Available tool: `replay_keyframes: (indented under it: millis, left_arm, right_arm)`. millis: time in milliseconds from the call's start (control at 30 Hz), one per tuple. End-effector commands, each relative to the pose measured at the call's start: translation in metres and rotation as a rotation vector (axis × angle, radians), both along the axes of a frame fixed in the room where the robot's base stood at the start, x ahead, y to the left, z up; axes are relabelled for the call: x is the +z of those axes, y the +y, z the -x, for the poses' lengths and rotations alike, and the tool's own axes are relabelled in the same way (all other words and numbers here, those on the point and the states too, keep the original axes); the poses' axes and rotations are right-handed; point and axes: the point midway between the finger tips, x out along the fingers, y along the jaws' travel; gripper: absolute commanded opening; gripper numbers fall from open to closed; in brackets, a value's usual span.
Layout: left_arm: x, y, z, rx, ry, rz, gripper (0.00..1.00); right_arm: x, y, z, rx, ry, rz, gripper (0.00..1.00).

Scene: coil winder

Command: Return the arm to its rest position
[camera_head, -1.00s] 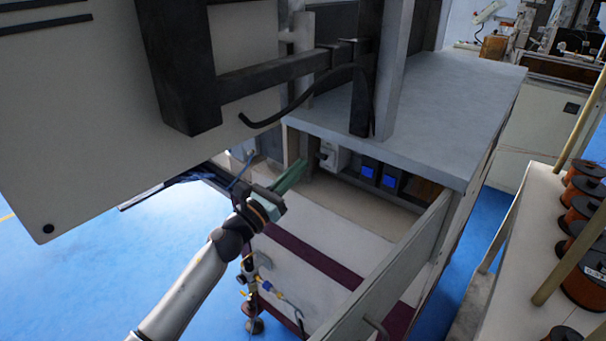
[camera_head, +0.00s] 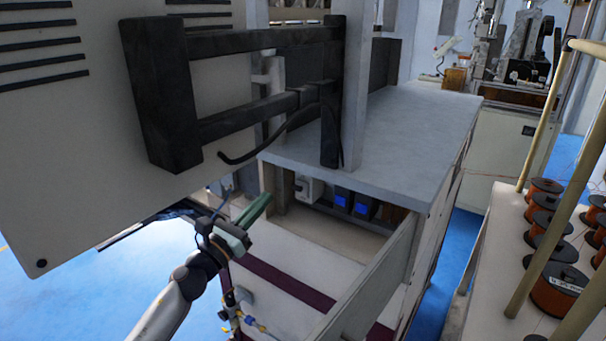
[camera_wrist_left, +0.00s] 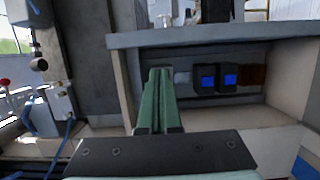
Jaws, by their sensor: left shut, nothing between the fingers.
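My left arm comes in from the lower left of the head view. My left gripper (camera_head: 262,203) has green fingers and points up and to the right, toward the open front of the grey machine cabinet (camera_head: 400,120). In the left wrist view the two green fingers (camera_wrist_left: 159,75) lie side by side, closed, with nothing between them. They are in front of the cabinet's recess, and I cannot tell how far from it. My right gripper is in neither view.
A large pale panel (camera_head: 90,130) on a black bracket (camera_head: 165,110) hangs above my left arm. Inside the recess are black devices with blue faces (camera_wrist_left: 230,79). A table at the right holds several copper wire spools (camera_head: 556,288). Blue floor (camera_head: 70,290) is open at the lower left.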

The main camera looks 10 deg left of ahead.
Motion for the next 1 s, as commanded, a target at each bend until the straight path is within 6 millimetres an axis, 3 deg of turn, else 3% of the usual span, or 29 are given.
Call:
replay_keyframes:
  millis: [67, 167, 267, 333, 500, 600, 700, 800, 933, 967, 1000]
  left_arm:
    - [-0.005, -0.001, 0.002, -0.004, 0.015, 0.024, 0.00]
    - [-0.027, -0.003, 0.011, -0.022, 0.094, 0.168, 0.00]
    - [-0.072, -0.007, 0.031, -0.044, 0.257, 0.477, 0.00]
    - [-0.113, -0.009, 0.054, -0.042, 0.405, 0.769, 0.00]
    - [-0.215, -0.018, 0.128, 0.060, 0.736, 1.544, 0.00]
    - [-0.269, -0.028, 0.182, 0.189, 0.871, 1.986, 0.00]
    - [-0.308, -0.040, 0.235, 0.351, 0.939, 2.379, 0.00]
    - [-0.334, -0.052, 0.280, 0.513, 0.948, 2.685, 0.00]
    - [-0.351, -0.064, 0.318, 0.669, 0.918, 2.928, 0.00]
    - [-0.353, -0.065, 0.323, -0.677, -0.893, -2.901, 0.00]
    - [-0.355, -0.067, 0.328, -0.684, -0.868, -2.874, 0.00]
  right_arm:
    - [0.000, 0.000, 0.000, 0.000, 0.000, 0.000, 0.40]
    - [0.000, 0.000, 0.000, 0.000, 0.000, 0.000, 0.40]
    - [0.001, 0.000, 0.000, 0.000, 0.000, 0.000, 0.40]
    - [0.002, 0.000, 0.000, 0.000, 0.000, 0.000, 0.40]
    - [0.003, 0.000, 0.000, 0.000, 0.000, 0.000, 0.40]
    - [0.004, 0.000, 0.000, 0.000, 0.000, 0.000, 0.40]
    - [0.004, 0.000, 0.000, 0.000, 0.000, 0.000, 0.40]
    - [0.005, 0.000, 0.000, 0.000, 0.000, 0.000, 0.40]
    - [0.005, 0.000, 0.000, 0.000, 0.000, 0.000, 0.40]
    - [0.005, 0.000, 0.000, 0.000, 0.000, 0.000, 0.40]
    - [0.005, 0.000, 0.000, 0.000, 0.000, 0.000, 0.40]
